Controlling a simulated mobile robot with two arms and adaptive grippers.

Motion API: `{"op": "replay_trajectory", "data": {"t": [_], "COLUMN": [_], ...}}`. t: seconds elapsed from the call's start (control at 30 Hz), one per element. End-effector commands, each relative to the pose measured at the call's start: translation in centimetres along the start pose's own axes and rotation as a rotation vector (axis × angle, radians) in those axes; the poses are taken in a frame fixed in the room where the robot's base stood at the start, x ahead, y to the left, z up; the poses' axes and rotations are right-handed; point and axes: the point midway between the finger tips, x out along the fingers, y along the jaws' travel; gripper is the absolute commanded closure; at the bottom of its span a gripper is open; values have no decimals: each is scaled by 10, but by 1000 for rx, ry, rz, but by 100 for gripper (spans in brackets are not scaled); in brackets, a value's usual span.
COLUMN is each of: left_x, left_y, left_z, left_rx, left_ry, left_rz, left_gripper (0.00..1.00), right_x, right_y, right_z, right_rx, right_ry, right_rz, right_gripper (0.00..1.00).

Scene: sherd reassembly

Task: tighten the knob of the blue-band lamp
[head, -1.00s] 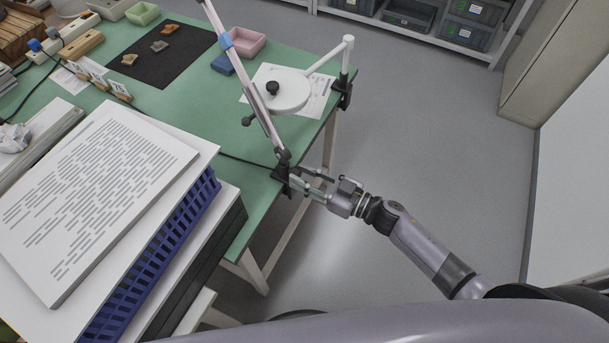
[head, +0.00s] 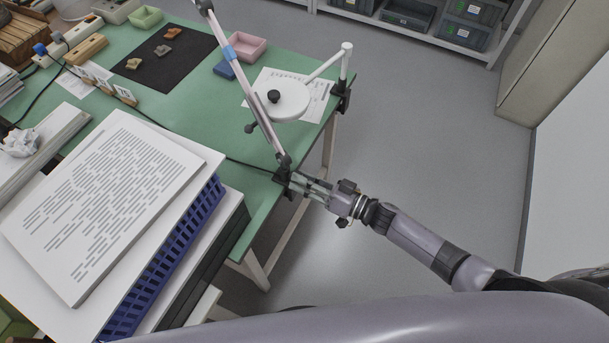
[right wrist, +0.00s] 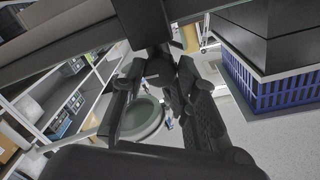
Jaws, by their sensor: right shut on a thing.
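The blue-band lamp (head: 259,110) stands at the table's right edge, its slanted arm carrying a blue band (head: 229,53). Its black clamp (head: 284,176) grips the table edge. My right gripper (head: 301,183) reaches the clamp from the right, below the lamp arm. Its fingers are shut on the clamp's knob, which they mostly hide. In the right wrist view, the fingers (right wrist: 158,75) close around a dark part (right wrist: 152,35) beneath the table edge. My left gripper is not in view.
A second, white lamp (head: 315,75) is clamped farther along the green table (head: 190,85). A stack with a printed board (head: 100,200) and blue crate (head: 165,260) stands at the near left. It also shows in the right wrist view (right wrist: 275,95). The floor right of the table is clear.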

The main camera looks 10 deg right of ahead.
Motion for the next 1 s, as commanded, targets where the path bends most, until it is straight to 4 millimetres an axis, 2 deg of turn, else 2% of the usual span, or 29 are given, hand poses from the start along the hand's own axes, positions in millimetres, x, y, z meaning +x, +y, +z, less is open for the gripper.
{"op": "replay_trajectory", "data": {"t": [0.27, 0.3, 0.57, 0.87, 1.0], "left_x": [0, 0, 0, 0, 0], "left_y": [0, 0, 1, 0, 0], "left_z": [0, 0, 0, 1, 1], "left_rx": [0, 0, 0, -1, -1], "left_ry": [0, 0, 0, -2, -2], "left_rz": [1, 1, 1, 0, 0], "left_gripper": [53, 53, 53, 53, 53], "right_x": [0, 0, 0, 0, -11], "right_y": [0, 0, 0, 0, 1], "right_z": [0, 0, 0, 0, 0], "right_rx": [7, 6, 5, 5, 6], "right_ry": [2, 2, 2, 2, 0], "right_rz": [0, 0, 0, 0, 2], "right_gripper": [100, 71, 53, 52, 52]}}
